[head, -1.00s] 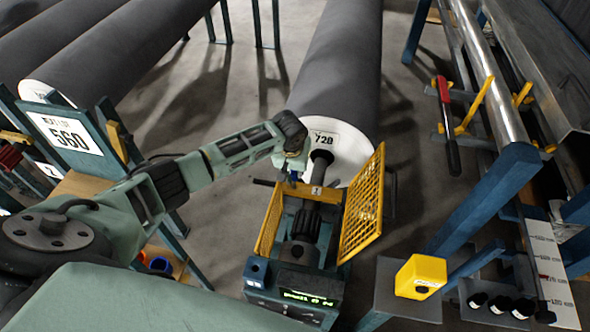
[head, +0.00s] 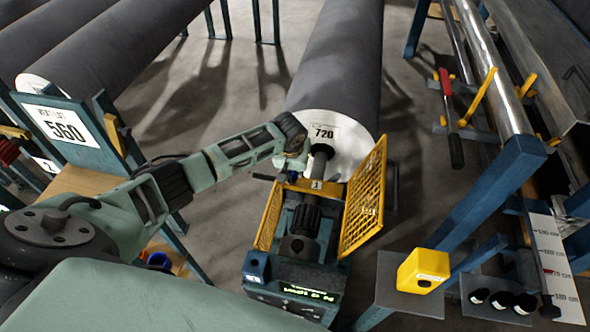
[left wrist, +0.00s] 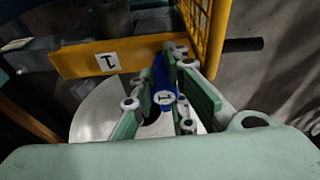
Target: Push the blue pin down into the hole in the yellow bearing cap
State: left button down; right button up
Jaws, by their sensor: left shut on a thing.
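The yellow bearing cap, marked 1, lies across the shaft at the end of the grey roll in the head view; its bar also shows in the left wrist view (left wrist: 80,61). My left gripper (head: 292,172) is over the left end of the cap. In the left wrist view its green fingers are shut on the blue pin (left wrist: 159,72), one on each side. A round white tag marked 1 shows on the pin. The pin is beside the cap's bar in that picture. The hole and the pin's lower end are hidden, so I cannot tell how deep it sits. My right gripper is not in view.
A yellow mesh guard (head: 364,205) stands open right of the cap, close to the gripper. A roll marked 720 (head: 340,80) lies behind. A control box with a lit display (head: 309,293) is in front. A yellow box (head: 423,270) stands at right.

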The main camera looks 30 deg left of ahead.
pick_arm(q)
jog(key=shift+f+b, duration=0.35)
jog(key=shift+f, duration=0.3)
jog(key=shift+f, duration=0.2)
jog(key=c, duration=1.6)
grip_release()
jog(key=shift+c, duration=0.2)
jog(key=shift+r, duration=0.1)
jog(key=v, duration=1.2)
jog(key=shift+d, duration=0.25)
